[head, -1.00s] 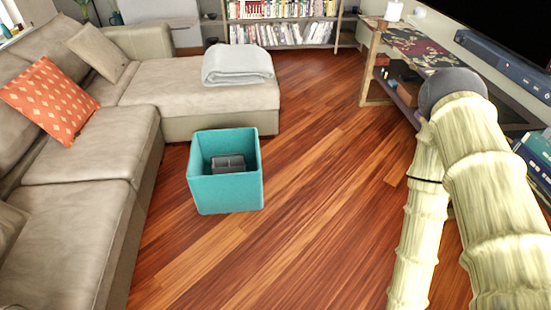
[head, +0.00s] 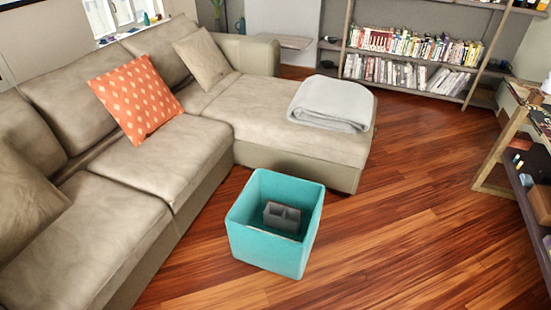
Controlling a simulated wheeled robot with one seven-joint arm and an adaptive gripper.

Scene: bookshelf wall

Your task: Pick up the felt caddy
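A small dark grey caddy (head: 282,217) with open compartments sits inside an open-topped teal bin (head: 266,250); it looks like the felt caddy. The bin stands upright on the wooden floor, in the lower middle of the head view. The caddy sits low in the bin, below the rim, and the bin's front wall may hide its base. My gripper is not in view, and no part of my arm shows now.
A beige sectional sofa (head: 125,185) runs along the left and behind the bin, with an orange cushion (head: 135,98) and a folded grey blanket (head: 332,103). Bookshelves (head: 410,60) stand at the back. A wooden shelf unit (head: 500,150) is at the right edge. Floor right of the bin is clear.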

